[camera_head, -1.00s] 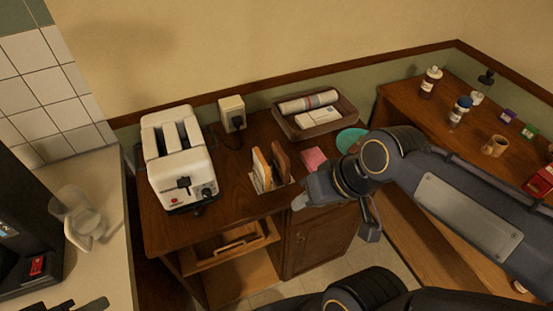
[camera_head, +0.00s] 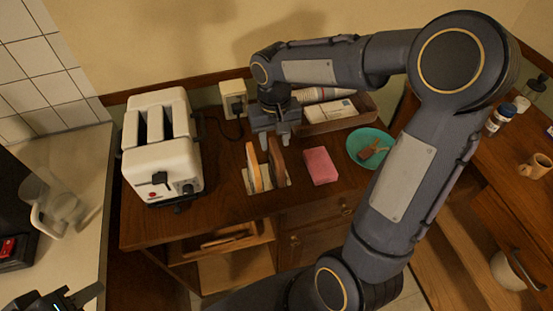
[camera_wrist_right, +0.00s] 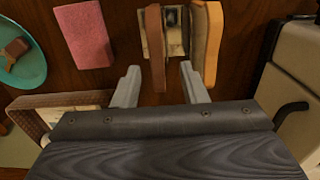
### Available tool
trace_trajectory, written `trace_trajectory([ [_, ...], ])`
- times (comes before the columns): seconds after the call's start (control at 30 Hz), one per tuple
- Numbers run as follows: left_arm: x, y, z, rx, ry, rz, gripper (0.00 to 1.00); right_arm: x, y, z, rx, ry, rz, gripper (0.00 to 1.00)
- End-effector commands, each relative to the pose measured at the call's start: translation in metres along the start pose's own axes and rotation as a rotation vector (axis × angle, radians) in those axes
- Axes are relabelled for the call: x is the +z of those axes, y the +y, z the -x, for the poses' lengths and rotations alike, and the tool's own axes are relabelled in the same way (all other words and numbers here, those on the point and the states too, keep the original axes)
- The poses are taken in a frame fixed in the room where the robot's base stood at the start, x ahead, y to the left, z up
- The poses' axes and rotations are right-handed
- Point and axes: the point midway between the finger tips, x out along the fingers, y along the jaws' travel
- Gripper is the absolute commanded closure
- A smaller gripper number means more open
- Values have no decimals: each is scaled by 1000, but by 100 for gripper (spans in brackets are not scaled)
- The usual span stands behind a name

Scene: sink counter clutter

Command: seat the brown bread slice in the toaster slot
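The brown bread slice (camera_head: 277,160) stands upright in a small holder (camera_head: 249,187), to the right of a lighter tan slice (camera_head: 254,166). My right gripper (camera_head: 275,135) is open and empty, behind and above the slices. In the right wrist view, the brown slice (camera_wrist_right: 155,45) lies beyond and between the open fingertips (camera_wrist_right: 160,73), with no visible contact. The white toaster (camera_head: 163,160) stands to the left, its dark slots on top looking empty. My left gripper (camera_head: 65,300) is partly cut off at the bottom left; its opening is unclear.
A pink block (camera_head: 320,165) and a teal plate (camera_head: 386,138) with a brown item lie right of the holder. A tray (camera_head: 352,120) and a wall socket (camera_head: 233,97) are behind. A clear pitcher (camera_head: 62,210) stands on the left counter.

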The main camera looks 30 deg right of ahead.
Motion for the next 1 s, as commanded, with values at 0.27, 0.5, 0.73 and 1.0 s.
trace_trajectory([
  [0.27, -3, 3, 6, 0, 0, 0, 64, 2, 3, -32, 0, -2, 1, 61],
  [0.5, -3, 3, 6, 0, 0, 0, 64, 1, 3, -34, -1, -1, 0, 62],
  [0.73, -3, 3, 6, 0, 0, 0, 64, 1, 3, -33, -1, 0, 0, 92],
  [1.0, -3, 3, 6, 0, 0, 0, 64, 1, 3, -33, -1, 0, 1, 100],
])
